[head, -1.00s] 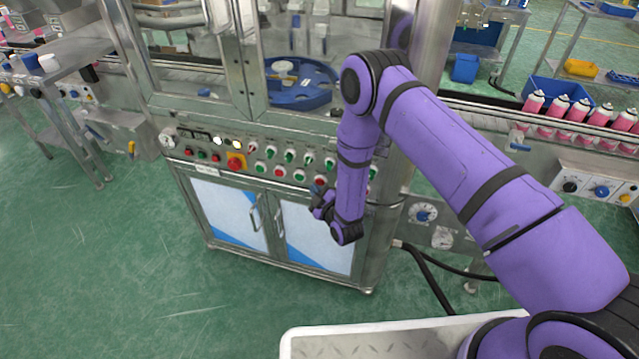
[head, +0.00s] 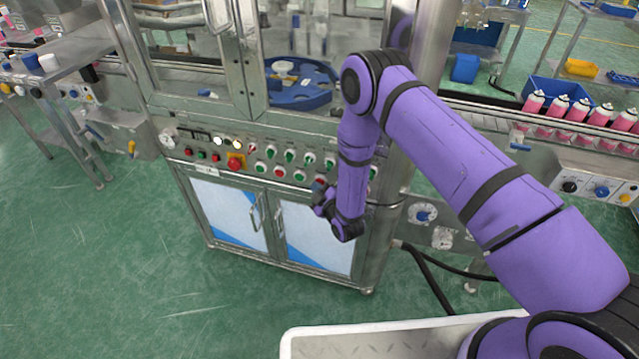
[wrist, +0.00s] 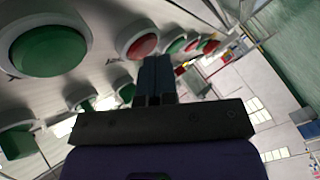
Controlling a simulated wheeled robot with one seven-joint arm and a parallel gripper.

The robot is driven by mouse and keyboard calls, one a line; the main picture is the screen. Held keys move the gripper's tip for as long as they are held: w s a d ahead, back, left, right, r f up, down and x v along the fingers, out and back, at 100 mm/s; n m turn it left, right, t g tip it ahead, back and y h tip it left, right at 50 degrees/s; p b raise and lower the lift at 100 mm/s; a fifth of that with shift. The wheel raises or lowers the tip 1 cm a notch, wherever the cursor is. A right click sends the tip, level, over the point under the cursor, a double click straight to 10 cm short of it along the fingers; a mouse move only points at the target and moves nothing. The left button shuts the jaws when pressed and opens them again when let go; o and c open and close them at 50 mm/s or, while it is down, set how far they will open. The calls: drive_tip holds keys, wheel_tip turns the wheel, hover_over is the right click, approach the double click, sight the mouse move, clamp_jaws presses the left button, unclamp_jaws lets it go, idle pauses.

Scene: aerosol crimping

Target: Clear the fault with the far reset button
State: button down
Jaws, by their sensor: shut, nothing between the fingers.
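The control panel (head: 215,153) on the front of the machine carries rows of green, red and other buttons and switches. My gripper (wrist: 155,62) is shut and empty, its fingertips close to the panel in the wrist view. A red button (wrist: 138,42) shows just beyond and left of the fingertips; I cannot tell whether they touch it. A large green button (wrist: 48,50) is at upper left of the wrist view, nearer the camera. Further green and red buttons recede beyond the fingertips. No readable label marks the far reset button. In the head view my wrist hides part of the panel's right end.
A conveyor with pink cans (head: 555,106) runs at right. The green floor (head: 150,290) in front at left is clear.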

drive_tip(key=shift+w+d, duration=0.1)
drive_tip(key=shift+w, duration=0.1)
drive_tip(key=shift+s, duration=0.15)
idle(0.4)
drive_tip(key=shift+s+a, duration=0.3)
drive_tip(key=shift+s, duration=0.35)
drive_tip(key=shift+s+a, duration=0.3)
drive_tip(key=shift+s, duration=0.5)
drive_tip(key=shift+s+a, duration=0.25)
drive_tip(key=shift+s, duration=0.5)
drive_tip(key=shift+s+a, duration=0.3)
drive_tip(key=shift+s, duration=0.5)
